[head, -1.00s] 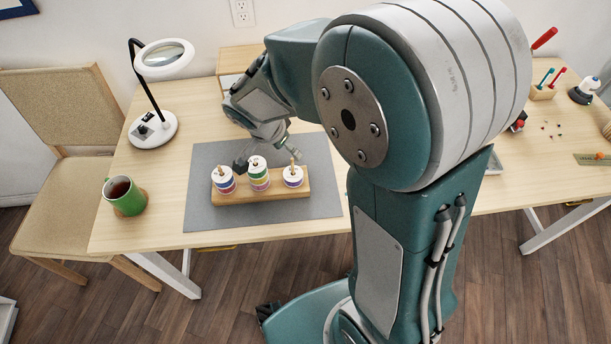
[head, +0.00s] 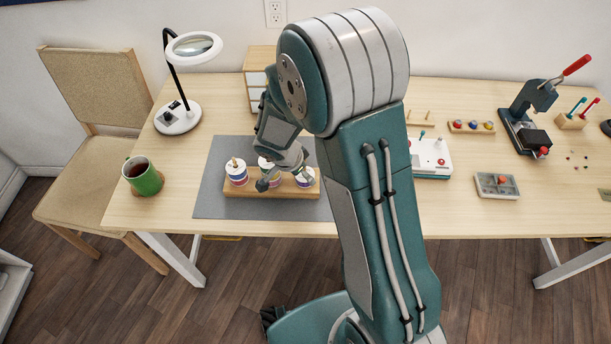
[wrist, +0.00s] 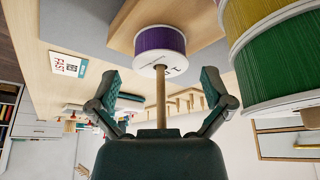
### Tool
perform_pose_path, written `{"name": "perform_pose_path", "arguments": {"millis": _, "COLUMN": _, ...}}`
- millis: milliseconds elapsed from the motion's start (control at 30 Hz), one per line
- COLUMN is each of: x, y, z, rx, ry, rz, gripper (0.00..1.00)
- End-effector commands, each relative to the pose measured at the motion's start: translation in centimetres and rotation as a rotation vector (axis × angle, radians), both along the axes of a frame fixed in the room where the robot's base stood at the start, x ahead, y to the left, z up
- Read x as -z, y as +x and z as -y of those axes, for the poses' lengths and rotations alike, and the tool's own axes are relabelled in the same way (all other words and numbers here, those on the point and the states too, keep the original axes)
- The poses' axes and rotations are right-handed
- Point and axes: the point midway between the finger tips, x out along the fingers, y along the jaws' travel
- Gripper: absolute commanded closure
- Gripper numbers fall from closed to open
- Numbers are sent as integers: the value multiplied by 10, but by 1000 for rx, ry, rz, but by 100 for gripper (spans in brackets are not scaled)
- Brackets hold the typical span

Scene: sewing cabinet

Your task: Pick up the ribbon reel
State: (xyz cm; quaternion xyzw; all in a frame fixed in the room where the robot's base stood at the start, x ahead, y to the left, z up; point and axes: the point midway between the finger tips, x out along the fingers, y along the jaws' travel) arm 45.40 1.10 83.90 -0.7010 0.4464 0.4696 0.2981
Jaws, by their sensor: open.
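Several ribbon reels sit on pegs on a long wooden stand (head: 240,190). A reel with a purple band (head: 304,182) stands alone on the right peg. A green and yellow reel stack (wrist: 280,55) is beside it. The left reel (head: 236,175) has a white top. My gripper (wrist: 162,88) is open, its two fingers spread either side of the right peg, with the purple reel (wrist: 160,45) just beyond the fingertips. Nothing is held. In the head view my gripper (head: 284,179) partly hides the middle stack and the right reel.
The stand is on a grey mat (head: 212,205). A green mug (head: 145,180) and a magnifier lamp (head: 178,118) stand to the left. A white box (head: 430,157), a compartment tray (head: 497,186) and a press (head: 525,125) are to the right.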

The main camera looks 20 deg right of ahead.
Motion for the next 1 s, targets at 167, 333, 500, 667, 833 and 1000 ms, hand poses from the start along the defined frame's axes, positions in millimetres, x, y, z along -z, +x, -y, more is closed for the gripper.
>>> {"name": "perform_pose_path", "arguments": {"millis": 167, "x": 19, "y": 3, "z": 7, "rx": -1, "ry": -1, "rz": -1, "gripper": 0}}
{"name": "perform_pose_path", "arguments": {"millis": 333, "x": 20, "y": 4, "z": 8, "rx": 1, "ry": 1, "rz": 1, "gripper": 0}}
{"name": "perform_pose_path", "arguments": {"millis": 500, "x": 20, "y": 4, "z": 8, "rx": 1, "ry": 1, "rz": 1, "gripper": 40}}
{"name": "perform_pose_path", "arguments": {"millis": 667, "x": 21, "y": 4, "z": 8, "rx": 0, "ry": 0, "rz": 0, "gripper": 61}}
{"name": "perform_pose_path", "arguments": {"millis": 833, "x": 21, "y": 3, "z": 8, "rx": 0, "ry": 0, "rz": -1, "gripper": 61}}
{"name": "perform_pose_path", "arguments": {"millis": 1000, "x": 19, "y": 3, "z": 8, "rx": -1, "ry": -1, "rz": -1, "gripper": 61}}
